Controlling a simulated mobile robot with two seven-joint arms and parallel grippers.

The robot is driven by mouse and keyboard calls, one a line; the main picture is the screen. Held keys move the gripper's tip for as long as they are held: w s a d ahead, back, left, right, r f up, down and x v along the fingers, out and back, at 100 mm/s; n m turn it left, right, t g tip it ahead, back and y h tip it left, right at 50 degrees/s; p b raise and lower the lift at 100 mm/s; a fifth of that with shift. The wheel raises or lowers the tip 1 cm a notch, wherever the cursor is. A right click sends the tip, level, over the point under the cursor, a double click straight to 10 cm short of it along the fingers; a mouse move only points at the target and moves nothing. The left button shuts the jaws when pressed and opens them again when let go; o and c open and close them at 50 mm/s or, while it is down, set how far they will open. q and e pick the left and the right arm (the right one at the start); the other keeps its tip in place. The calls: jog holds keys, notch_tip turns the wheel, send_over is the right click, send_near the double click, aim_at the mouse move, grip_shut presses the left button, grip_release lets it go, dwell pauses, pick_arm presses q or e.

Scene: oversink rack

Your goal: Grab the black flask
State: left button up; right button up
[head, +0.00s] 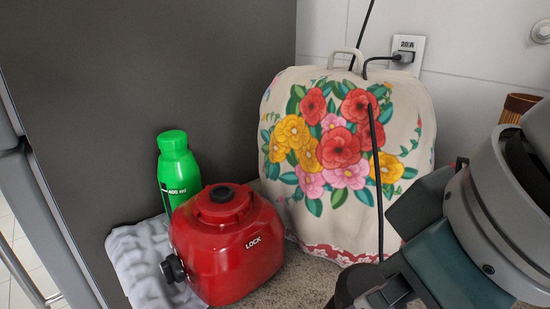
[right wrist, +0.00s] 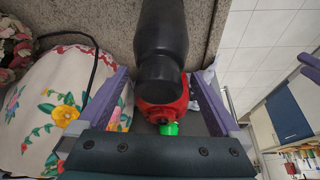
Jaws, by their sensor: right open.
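The black flask (right wrist: 160,45) shows large in the right wrist view. It lies between the purple fingers of my right gripper (right wrist: 161,75), which is open. A gap shows on each side of the flask, so I see no grip on it. In the head view my right arm comes in at the lower right, and a dark rounded shape (head: 352,283) shows beside it at the bottom edge. I cannot tell if that is the flask. A purple piece at the right edge of the right wrist view may be part of my left gripper.
A red lidded appliance (head: 228,245) marked LOCK stands by a green bottle (head: 178,170) and a grey cloth (head: 140,262). A flowered cover (head: 345,150) stands behind, with a black cord hanging down its front. A dark panel (head: 150,70) bounds the left side.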

jog(key=x, duration=0.4)
jog(key=shift+w+f, duration=0.1)
jog(key=shift+f, duration=0.15)
jog(key=shift+c, duration=0.2)
grip_shut()
dwell(0.3)
